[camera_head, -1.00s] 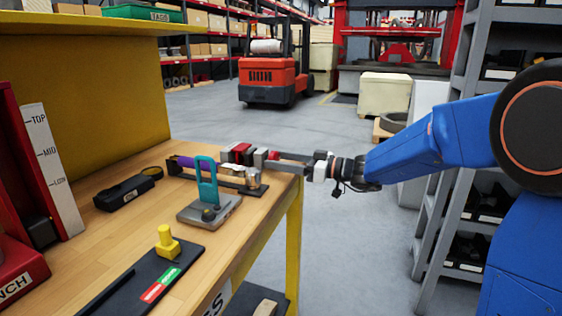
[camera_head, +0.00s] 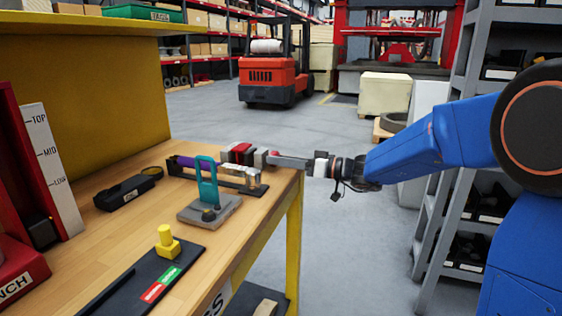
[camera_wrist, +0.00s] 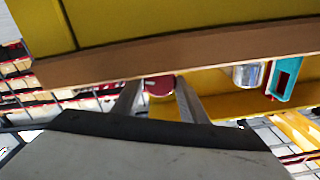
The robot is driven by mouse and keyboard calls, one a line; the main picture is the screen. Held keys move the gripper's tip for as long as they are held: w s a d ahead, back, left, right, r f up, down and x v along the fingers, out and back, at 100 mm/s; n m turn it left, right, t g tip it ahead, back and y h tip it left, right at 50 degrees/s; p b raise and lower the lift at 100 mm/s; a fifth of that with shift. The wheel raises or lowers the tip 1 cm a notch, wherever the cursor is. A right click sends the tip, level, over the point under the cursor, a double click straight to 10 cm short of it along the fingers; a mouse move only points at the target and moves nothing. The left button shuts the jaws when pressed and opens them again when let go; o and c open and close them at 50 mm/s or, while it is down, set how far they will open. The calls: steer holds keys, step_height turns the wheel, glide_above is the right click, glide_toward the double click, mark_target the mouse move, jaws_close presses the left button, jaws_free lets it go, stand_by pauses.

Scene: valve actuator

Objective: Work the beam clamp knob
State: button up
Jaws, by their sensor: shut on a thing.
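The beam clamp (camera_head: 238,153), a grey and red block, sits at the far right edge of the workbench. Its red knob (camera_head: 273,154) points right, and most of it is hidden by my fingers. In the wrist view the round dark red knob (camera_wrist: 158,88) lies between the two fingertips. My gripper (camera_head: 276,160) reaches in from the right, level with the bench top, and is shut on the knob. In the wrist view my gripper (camera_wrist: 157,92) has one finger on each side of the knob. The contact itself is small and blurred.
A purple-handled fixture (camera_head: 225,178) and a teal-handled clamp (camera_head: 208,185) stand close to the gripper on the bench (camera_head: 130,225).

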steer(key=o, duration=1)
steer(key=shift+o, duration=0.2)
steer(key=v, duration=1.7)
steer(key=shift+d, duration=0.2)
steer(key=shift+s, duration=0.1)
